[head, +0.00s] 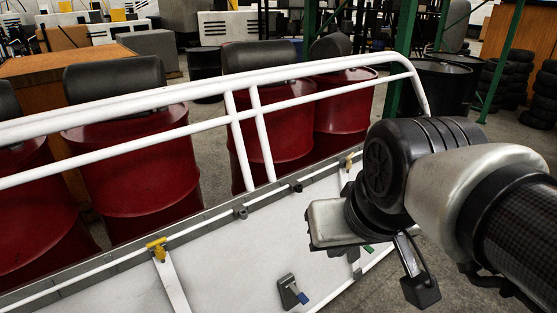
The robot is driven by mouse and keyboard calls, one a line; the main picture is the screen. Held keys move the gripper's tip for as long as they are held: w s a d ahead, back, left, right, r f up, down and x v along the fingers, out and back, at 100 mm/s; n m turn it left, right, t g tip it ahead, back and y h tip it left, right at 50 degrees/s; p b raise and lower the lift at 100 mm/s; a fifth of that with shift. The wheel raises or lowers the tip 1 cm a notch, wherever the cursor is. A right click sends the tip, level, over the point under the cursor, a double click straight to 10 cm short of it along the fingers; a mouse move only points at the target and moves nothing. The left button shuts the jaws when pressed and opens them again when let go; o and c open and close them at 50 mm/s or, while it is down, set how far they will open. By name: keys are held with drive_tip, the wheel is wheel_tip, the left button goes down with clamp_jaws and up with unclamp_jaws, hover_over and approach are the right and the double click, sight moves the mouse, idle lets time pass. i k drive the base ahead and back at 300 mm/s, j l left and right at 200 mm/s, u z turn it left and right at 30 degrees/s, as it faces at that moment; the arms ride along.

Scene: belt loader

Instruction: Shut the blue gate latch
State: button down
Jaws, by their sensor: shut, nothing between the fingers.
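The blue gate latch (302,296) is a small dark-grey bracket with a short blue tip. It sits on the pale panel at the bottom centre, and its tip points down and right. My gripper (338,224) comes in from the right and hangs above and to the right of the latch, apart from it in the picture. It appears shut and empty. Its fingertips are hard to make out against the black wrist and grey housing. Whether the latch is fully closed cannot be told.
A white guard rail (200,98) runs along the far side of the panel. Yellow latches (157,246) (349,163) stand at the panel edge. A green part (368,249) shows beside my wrist. Red drums (154,165) stand behind the rail. Tyres (508,80) are stacked at the right.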

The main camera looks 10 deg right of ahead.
sight(301, 297)
drive_tip(key=k+l+z, duration=0.1)
drive_tip(key=i+j+u, duration=0.1)
drive_tip(key=u, duration=1.05)
drive_tip(key=z, duration=1)
drive_tip(key=k+j, duration=0.15)
drive_tip(key=k+l+u, duration=0.1)
drive_tip(key=l+u, duration=0.3)
drive_tip(key=l, duration=0.8)
drive_tip(key=i+l, duration=0.1)
drive_tip(key=i, duration=0.4)
